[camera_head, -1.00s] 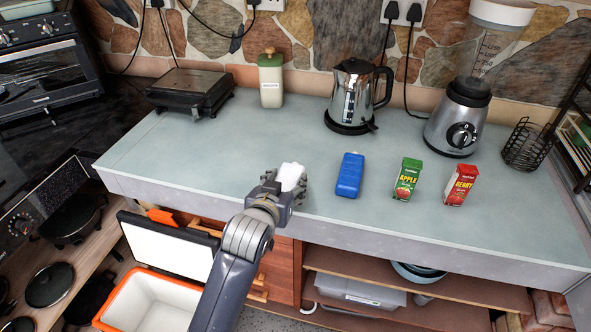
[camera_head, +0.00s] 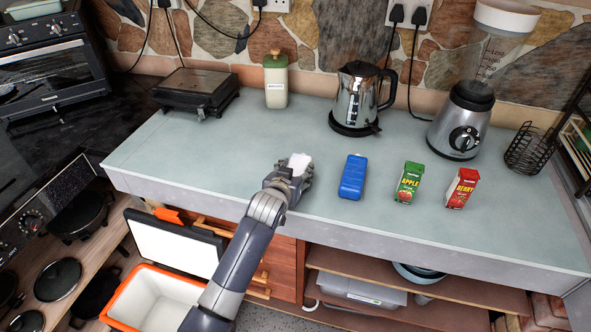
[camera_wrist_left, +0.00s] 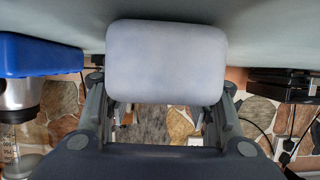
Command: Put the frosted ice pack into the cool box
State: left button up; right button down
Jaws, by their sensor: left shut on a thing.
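The frosted ice pack (camera_head: 300,163) is a white, rounded block held at the tip of my left gripper (camera_head: 288,178), over the counter near its front edge. In the left wrist view the pale pack (camera_wrist_left: 166,62) sits between the two fingers of my left gripper (camera_wrist_left: 160,105), which is shut on it. I cannot tell whether the pack touches the counter. The cool box (camera_head: 115,309) is orange and white and stands on the floor at lower left. Its lid (camera_head: 172,245) is open, and the visible inside looks empty. My arm covers part of the box's right side. My right gripper is not in view.
A blue block-like item (camera_head: 353,177) lies just right of the gripper. An apple carton (camera_head: 408,183) and a berry carton (camera_head: 461,188) stand farther right. A kettle (camera_head: 356,98), blender (camera_head: 460,125), white canister (camera_head: 276,83) and dark appliance (camera_head: 195,91) stand behind. The counter's left part is clear.

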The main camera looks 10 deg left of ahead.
pick_arm(q)
jog(key=o, duration=1.3)
jog(key=shift+f, duration=0.1)
